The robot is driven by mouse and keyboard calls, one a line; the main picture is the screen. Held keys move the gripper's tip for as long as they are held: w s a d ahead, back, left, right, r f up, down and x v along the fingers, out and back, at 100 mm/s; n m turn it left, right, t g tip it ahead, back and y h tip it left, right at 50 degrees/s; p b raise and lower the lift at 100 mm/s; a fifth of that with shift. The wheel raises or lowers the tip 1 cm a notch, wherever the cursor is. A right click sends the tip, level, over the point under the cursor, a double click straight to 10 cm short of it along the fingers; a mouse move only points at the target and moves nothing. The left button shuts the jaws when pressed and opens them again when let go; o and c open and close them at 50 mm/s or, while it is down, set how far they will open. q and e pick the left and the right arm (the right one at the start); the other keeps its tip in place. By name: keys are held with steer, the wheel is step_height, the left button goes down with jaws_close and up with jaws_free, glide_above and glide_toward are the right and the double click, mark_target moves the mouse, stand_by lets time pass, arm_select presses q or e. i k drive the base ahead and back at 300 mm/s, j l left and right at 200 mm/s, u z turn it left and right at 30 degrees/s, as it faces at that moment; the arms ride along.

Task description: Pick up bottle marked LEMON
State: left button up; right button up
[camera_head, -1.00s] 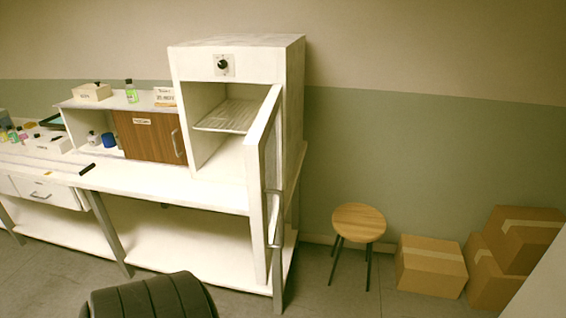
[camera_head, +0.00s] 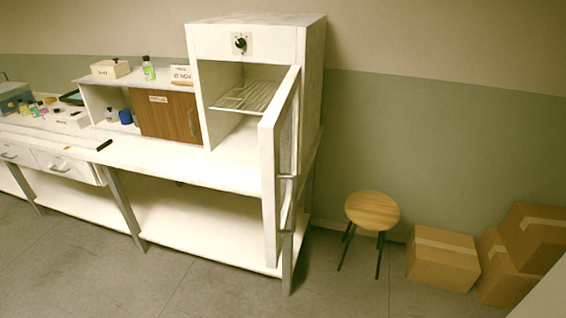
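No label reading LEMON can be made out at this size. A green bottle with a dark cap (camera_head: 148,69) stands on top of the shelf unit. Several small bottles in yellow, green and other colours (camera_head: 40,107) stand at the far left of the bench. A pale bottle with a dark cap (camera_head: 110,115) and a blue container (camera_head: 126,116) sit inside the open shelf compartment. Neither gripper shows in the head view.
A white bench (camera_head: 200,172) carries a cabinet with its door (camera_head: 270,165) swung open toward me. A wooden stool (camera_head: 372,210) and cardboard boxes (camera_head: 440,262) stand on the right. The floor before the bench is clear.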

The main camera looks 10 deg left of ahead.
mark_target(23, 108)
steer(key=u, duration=1.75)
steer(key=i+j+u, duration=0.25)
steer(key=i, duration=0.2)
steer(key=i+u, duration=0.25)
steer(key=i, duration=0.2)
steer(key=i+u, duration=0.15)
steer(key=i, duration=4)
steer(key=i+z, duration=0.15)
steer(key=i, duration=0.3)
steer(key=i+j+z, duration=0.15)
steer(key=i, duration=0.35)
steer(key=i+j+z, duration=0.1)
steer(key=i, duration=0.35)
steer(key=i+j+z, duration=0.15)
steer(key=i, duration=0.3)
steer(key=i+j+z, duration=0.15)
steer(key=i+z, duration=0.25)
steer(key=i+j+z, duration=0.15)
steer(key=z, duration=0.25)
steer(key=i+j+z, duration=0.2)
steer(key=j+z, duration=0.2)
steer(key=i+j+z, duration=0.2)
steer(key=j+z, duration=0.2)
steer(key=i+j+z, duration=0.1)
steer(key=j+z, duration=0.3)
